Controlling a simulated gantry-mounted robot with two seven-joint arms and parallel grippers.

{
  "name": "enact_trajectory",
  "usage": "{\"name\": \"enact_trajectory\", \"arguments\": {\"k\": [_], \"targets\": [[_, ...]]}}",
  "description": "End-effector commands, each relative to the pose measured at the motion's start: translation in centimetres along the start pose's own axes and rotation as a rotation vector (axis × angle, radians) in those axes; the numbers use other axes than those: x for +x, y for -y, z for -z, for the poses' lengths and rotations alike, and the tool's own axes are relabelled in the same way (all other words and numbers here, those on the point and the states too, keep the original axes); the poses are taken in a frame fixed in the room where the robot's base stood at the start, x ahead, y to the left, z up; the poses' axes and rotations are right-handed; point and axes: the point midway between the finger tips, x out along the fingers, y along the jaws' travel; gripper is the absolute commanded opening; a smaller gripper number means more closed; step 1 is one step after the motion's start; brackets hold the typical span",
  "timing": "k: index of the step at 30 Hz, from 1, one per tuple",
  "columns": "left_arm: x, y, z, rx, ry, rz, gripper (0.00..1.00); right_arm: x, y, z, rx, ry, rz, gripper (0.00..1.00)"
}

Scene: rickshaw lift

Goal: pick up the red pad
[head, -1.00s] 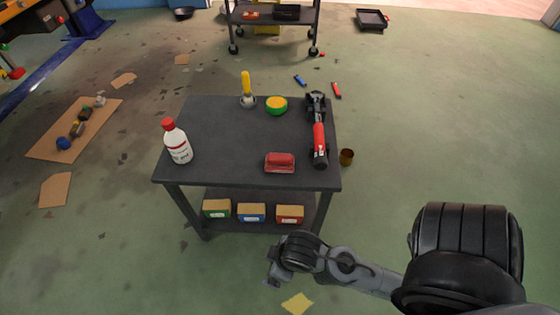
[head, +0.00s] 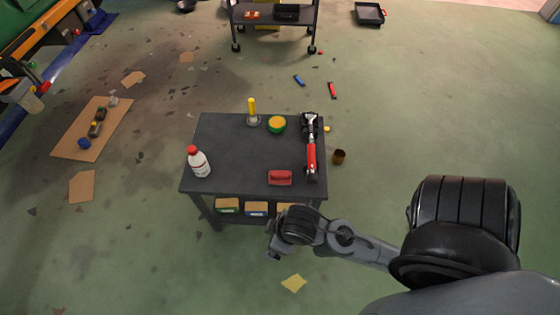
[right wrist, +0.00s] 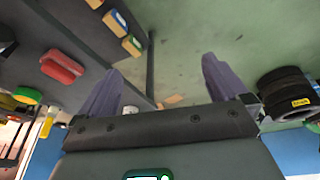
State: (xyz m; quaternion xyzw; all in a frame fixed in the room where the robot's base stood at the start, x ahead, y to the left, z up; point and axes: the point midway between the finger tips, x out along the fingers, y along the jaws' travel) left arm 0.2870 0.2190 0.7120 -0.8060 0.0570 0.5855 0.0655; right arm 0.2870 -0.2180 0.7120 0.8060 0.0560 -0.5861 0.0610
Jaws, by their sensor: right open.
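The red pad (head: 280,177) lies on the dark cart top (head: 240,160), close to its front edge and right of its middle. It also shows at the left of the right wrist view (right wrist: 62,68). My right gripper (head: 272,252) is in front of the cart in the head view, nearer the camera than the pad and apart from it. In the right wrist view its two dark fingers (right wrist: 160,65) are spread with nothing between them. My left gripper is not in view.

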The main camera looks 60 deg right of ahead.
Motion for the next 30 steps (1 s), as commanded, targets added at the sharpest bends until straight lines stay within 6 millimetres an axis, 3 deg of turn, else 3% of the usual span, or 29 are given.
{"name": "enact_trajectory", "arguments": {"k": [1,9,17,23,26,29,30], "targets": [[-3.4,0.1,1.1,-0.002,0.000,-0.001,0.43,-3.3,-0.1,1.1,0.003,0.000,0.000,1.00],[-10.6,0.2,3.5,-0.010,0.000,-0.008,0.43,-9.8,-0.1,3.6,0.112,-0.013,0.000,1.00],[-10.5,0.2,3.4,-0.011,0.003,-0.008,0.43,-3.2,1.4,3.9,0.474,-0.033,0.028,1.00],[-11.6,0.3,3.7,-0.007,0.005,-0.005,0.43,3.0,1.4,2.7,0.724,0.035,0.076,1.00],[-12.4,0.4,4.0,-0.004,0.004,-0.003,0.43,5.7,-0.3,1.6,0.847,0.109,0.080,1.00],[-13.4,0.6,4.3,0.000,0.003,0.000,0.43,7.7,-4.0,0.7,0.975,0.201,0.048,1.00],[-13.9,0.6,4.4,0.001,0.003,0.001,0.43,8.0,-6.2,0.5,1.027,0.238,0.023,1.00]]}}
